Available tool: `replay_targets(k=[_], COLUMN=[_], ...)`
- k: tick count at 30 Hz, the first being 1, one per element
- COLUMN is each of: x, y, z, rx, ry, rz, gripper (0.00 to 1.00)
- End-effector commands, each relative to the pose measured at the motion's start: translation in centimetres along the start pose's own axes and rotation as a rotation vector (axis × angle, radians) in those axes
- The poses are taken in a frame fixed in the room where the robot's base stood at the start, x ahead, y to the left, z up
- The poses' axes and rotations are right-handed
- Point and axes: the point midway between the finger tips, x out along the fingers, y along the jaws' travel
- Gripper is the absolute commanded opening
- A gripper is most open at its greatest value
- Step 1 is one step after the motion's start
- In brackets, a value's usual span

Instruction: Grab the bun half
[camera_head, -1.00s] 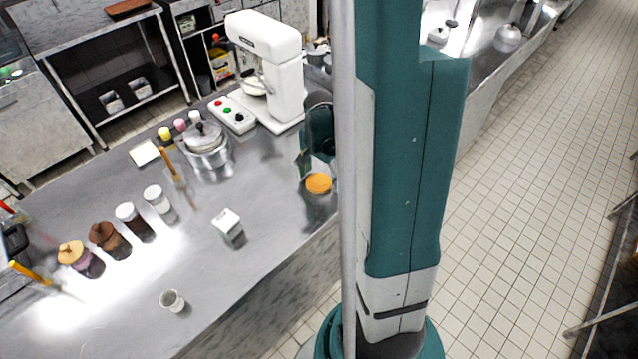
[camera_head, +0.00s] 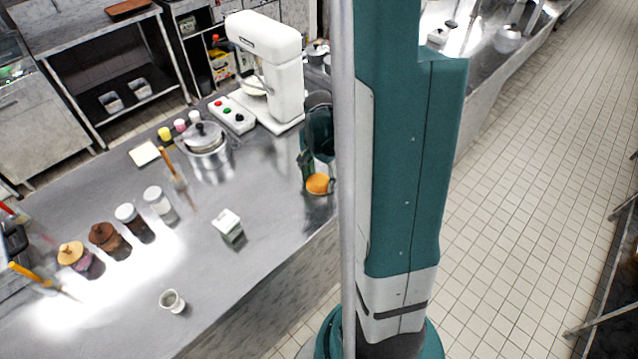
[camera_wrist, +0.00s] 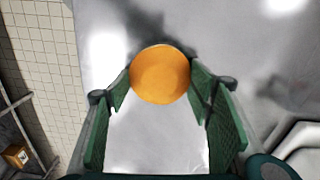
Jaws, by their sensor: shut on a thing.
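The bun half (camera_head: 318,184) is a round orange-brown disc at the right part of the steel counter, near its front edge. In the wrist view the bun half (camera_wrist: 160,74) sits between the tips of the two green finger pads. My gripper (camera_wrist: 159,84) is shut on it, with one finger at each side. In the head view my gripper (camera_head: 319,180) reaches down over the bun half, partly hidden behind my own arm. I cannot tell whether the bun half touches the counter.
A white stand mixer (camera_head: 272,70) and a lidded pot (camera_head: 207,145) stand behind and left of my gripper. A small white carton (camera_head: 228,225), a small cup (camera_head: 172,300) and several jars stand further left. The counter (camera_head: 265,205) left of the bun half is clear.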

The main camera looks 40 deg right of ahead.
Motion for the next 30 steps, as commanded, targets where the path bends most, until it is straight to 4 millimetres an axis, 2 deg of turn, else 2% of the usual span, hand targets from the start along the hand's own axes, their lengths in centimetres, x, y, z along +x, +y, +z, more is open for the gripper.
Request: replay_targets(k=[14,20,30], x=[-0.9,-2.4,-6.2], y=[0.0,0.0,0.0], z=[0.0,0.0,0.0], rx=[0.000,0.000,0.000], ry=[0.000,0.000,0.000], rz=[0.000,0.000,0.000], gripper=[0.44,0.44,0.44])
